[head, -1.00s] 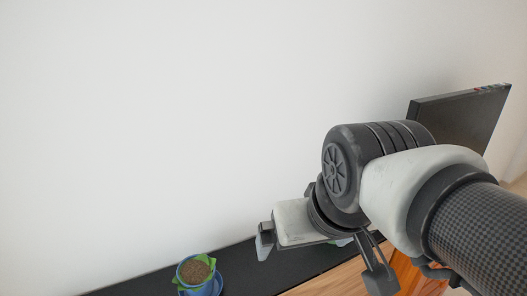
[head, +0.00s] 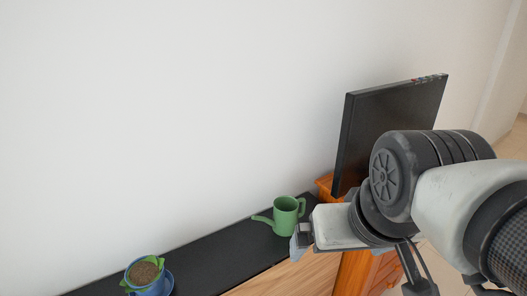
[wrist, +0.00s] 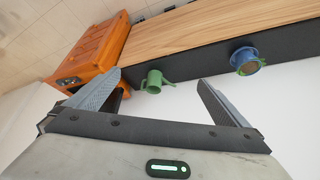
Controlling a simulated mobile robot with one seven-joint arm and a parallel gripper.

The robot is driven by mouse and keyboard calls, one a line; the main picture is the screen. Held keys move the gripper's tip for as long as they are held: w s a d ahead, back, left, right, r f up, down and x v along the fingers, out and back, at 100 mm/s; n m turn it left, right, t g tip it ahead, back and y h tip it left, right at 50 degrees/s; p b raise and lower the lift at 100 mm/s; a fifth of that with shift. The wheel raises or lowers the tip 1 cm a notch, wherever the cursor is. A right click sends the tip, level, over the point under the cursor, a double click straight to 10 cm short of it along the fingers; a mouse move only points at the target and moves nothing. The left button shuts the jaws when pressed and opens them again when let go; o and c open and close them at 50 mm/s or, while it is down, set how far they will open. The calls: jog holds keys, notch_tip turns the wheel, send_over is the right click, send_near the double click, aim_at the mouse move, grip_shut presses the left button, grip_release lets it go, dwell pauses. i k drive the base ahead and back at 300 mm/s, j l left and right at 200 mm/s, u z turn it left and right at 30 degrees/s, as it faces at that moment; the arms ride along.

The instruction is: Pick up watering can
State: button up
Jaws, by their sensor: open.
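A green watering can (head: 285,217) stands upright on the black top of a long low cabinet (head: 215,252) against the wall. Its spout points left and its handle is on the right in the head view. In the wrist view the watering can (wrist: 154,82) shows beyond the gap between my fingers, nearer the left finger. My gripper (wrist: 158,85) is open, with nothing between its fingers. In the head view my gripper (head: 300,240) is just right of and in front of the can, and only part of it shows.
A blue pot (head: 147,276) with a green-leaved plant stands on a blue saucer at the cabinet's left; it also shows in the wrist view (wrist: 245,62). An orange wooden cabinet (wrist: 92,52) adjoins the black top. A dark flat screen (head: 390,130) stands behind my arm.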

aim_at(285, 216)
jog(key=i+l+u, duration=0.4)
jog(key=l, duration=0.15)
jog(key=i+l+u, duration=0.2)
jog(key=l, duration=0.15)
jog(key=l+u, duration=0.2)
jog(key=i+l+u, duration=0.2)
jog(key=l, duration=0.3)
jog(key=k+j, duration=0.05)
jog(key=k, duration=0.05)
